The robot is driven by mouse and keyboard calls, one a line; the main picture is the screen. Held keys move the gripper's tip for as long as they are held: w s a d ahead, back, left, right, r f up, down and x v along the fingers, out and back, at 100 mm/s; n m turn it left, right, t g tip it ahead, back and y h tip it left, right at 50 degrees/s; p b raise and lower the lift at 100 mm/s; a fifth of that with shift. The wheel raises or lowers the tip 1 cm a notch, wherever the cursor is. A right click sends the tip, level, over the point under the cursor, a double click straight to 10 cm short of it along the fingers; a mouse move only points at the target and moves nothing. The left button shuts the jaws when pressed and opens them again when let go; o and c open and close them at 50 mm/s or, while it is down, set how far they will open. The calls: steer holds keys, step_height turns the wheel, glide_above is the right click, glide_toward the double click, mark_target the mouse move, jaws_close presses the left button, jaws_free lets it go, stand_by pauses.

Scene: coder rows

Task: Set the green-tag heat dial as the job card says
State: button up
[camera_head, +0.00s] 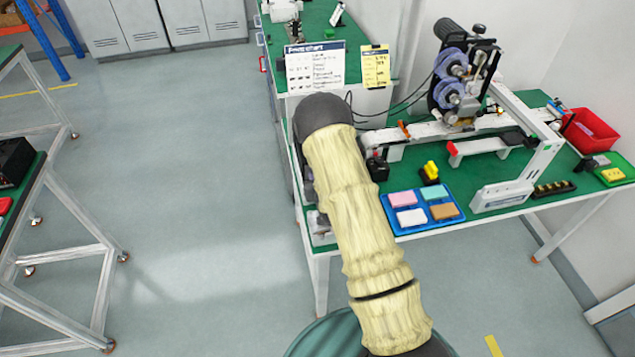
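No heat dial and no green tag can be made out in this view. A coder machine (462,75) with purple reels and a black motor stands on the green bench at the upper right. A small yellow card (375,66), perhaps the job card, stands at the back bench beside a larger white chart (315,68); the writing on the card is too small to read. My arm, in a cream sleeve, rises from the bottom across the bench's left end. My gripper cannot be made out; the arm hides part of the bench.
A blue tray (392,229) with coloured blocks lies at the bench's front, beside a yellow-and-black item (430,172). A long white conveyor (405,132) crosses the bench. A red bin (590,132) and a green tray (625,180) are at right. Open floor (200,170) lies left.

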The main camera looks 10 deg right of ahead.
steer(key=shift+d+f+m+y+b, duration=0.15)
steer(key=shift+m+y+b, duration=0.5)
steer(key=shift+m+b, duration=0.45)
steer(key=shift+d+f+m+y+b, duration=0.15)
steer(key=shift+m+y+b, duration=0.5)
steer(key=shift+m+b, duration=0.4)
steer(key=shift+r, duration=0.15)
steer(key=o, duration=0.7)
steer(key=shift+s, duration=0.1)
